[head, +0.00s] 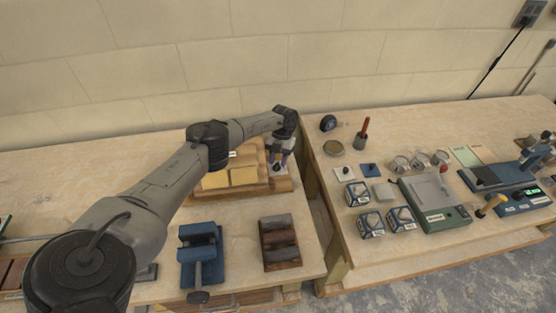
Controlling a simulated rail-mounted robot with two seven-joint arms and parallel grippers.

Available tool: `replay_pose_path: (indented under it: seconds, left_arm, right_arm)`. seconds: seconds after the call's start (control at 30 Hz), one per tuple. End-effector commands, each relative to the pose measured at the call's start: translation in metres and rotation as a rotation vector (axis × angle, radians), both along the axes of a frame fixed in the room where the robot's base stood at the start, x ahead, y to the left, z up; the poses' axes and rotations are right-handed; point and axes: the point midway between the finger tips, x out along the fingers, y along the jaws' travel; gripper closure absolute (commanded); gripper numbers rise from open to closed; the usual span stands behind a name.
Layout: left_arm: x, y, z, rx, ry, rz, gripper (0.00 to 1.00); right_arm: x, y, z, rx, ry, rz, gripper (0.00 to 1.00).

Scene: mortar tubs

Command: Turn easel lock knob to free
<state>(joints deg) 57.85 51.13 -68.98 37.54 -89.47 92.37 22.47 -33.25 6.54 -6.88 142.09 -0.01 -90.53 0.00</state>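My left arm reaches from the lower left across the near bench to a wooden stand (284,185) that bears tan blocks (243,176); this may be the easel. My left gripper (278,165) points down at the right end of this stand, close to or touching it. Its fingers are small in the picture, and I cannot tell whether they are open or shut. I cannot make out the lock knob; the gripper may hide it. My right gripper is out of view.
A blue vise (200,250) and a dark brown block (280,243) stand at the bench's front. Across a narrow gap, the right bench bears blue-and-white boxes (371,224), metal cups (400,164) and a green device (434,201). A stone wall (330,60) closes the back.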

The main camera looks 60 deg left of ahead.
Motion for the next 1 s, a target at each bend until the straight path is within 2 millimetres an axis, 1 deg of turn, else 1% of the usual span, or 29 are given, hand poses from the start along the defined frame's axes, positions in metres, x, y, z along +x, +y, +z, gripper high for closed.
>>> replay_pose_path:
  seconds: [0.17,0.5,0.63,0.8,1.0]
  left_arm:
    - [0.006,0.005,0.017,0.001,-0.004,0.002,0.64]
    - [0.026,0.021,0.08,0.0,-0.005,0.002,0.64]
    - [0.033,0.026,0.1,0.0,-0.004,0.002,0.64]
    - [0.038,0.03,0.115,0.0,-0.003,0.001,0.64]
    - [0.04,0.033,0.125,0.001,-0.002,0.0,0.64]
  right_arm:
    - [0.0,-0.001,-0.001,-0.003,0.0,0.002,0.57]
    - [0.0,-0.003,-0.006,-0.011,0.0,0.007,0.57]
    - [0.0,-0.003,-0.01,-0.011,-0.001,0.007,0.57]
    - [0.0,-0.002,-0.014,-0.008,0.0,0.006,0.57]
    - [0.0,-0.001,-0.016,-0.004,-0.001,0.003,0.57]
